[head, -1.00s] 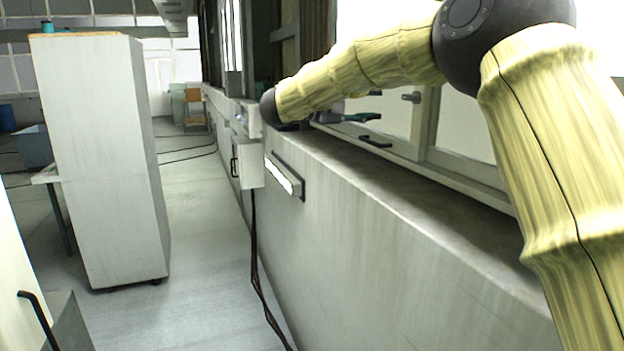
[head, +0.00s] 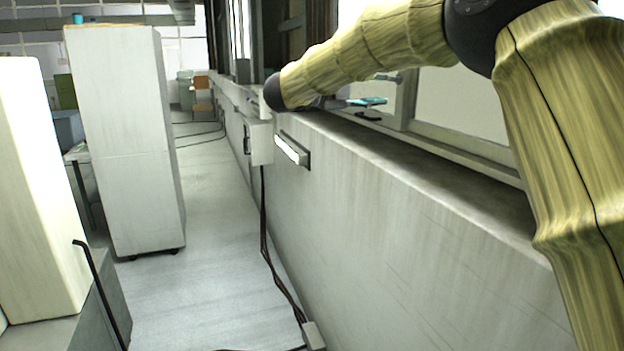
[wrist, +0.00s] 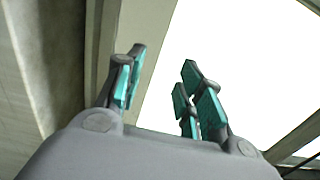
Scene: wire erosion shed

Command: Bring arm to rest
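My arm stretches from the right side of the head view along the top of a long grey wall or machine side (head: 400,240). My gripper (head: 365,102) shows small at the far end of the arm, near the window frame, partly hidden by the arm. In the wrist view my gripper (wrist: 160,95) has its teal-padded fingers apart with nothing between them. Behind the fingers are a bright pane (wrist: 240,50) and a pale frame post (wrist: 145,40).
A tall white cabinet (head: 125,140) on casters stands left of the aisle. A pale block (head: 35,190) and a black bent rod (head: 95,285) are nearer left. A grey box (head: 258,140) juts from the wall, with cables below. The aisle floor (head: 215,250) is largely clear.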

